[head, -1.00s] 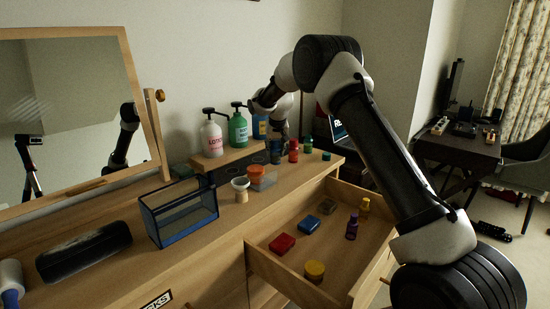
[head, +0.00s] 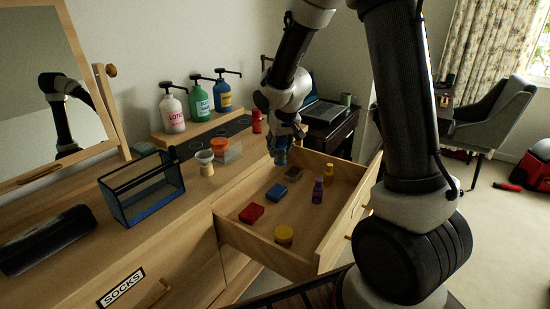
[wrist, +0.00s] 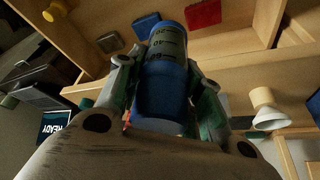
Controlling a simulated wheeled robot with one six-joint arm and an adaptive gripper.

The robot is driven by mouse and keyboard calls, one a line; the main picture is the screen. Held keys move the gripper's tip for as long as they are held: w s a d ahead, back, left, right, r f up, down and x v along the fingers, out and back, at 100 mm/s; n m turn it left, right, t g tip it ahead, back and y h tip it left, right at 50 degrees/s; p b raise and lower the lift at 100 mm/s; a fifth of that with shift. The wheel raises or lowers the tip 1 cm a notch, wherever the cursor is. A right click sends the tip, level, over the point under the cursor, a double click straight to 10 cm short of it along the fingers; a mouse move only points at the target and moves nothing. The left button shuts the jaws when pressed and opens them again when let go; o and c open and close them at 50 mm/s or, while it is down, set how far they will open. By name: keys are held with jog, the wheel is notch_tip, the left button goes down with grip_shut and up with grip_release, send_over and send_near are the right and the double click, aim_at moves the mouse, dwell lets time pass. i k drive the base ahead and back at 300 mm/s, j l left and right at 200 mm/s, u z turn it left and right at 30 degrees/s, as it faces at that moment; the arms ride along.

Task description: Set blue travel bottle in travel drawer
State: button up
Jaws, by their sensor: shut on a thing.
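My gripper (head: 284,142) is shut on the blue travel bottle (head: 281,157). In the wrist view the bottle (wrist: 167,70) is a blue cylinder with dark markings, gripped between both fingers (wrist: 160,95). In the head view it hangs near the rear left corner of the open drawer (head: 262,248); I cannot tell if it is fully over the drawer. The drawer holds a red box (head: 251,213), a blue box (head: 276,194), a dark item (head: 294,174), a yellow jar (head: 284,235), a purple bottle (head: 318,191) and a yellow bottle (head: 329,174).
On the dresser top stand lotion, green and blue pump bottles (head: 172,110) on a wooden riser, a red bottle (head: 257,122), an orange cup (head: 220,148), a cream cup (head: 206,162) and a blue-edged clear box (head: 145,188). The drawer's middle has bare floor between items.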

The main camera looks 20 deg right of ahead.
aim_at(321, 218)
jog(key=k+l+z, duration=0.15)
jog(key=k+z, duration=0.35)
jog(key=k, duration=0.15)
jog(key=i+j+z, duration=0.25)
jog(key=j+z, duration=0.45)
jog(key=j, duration=0.2)
jog(key=i+j, duration=0.15)
jog(key=j, duration=0.15)
jog(key=i+j, duration=0.15)
jog(key=j, duration=0.15)
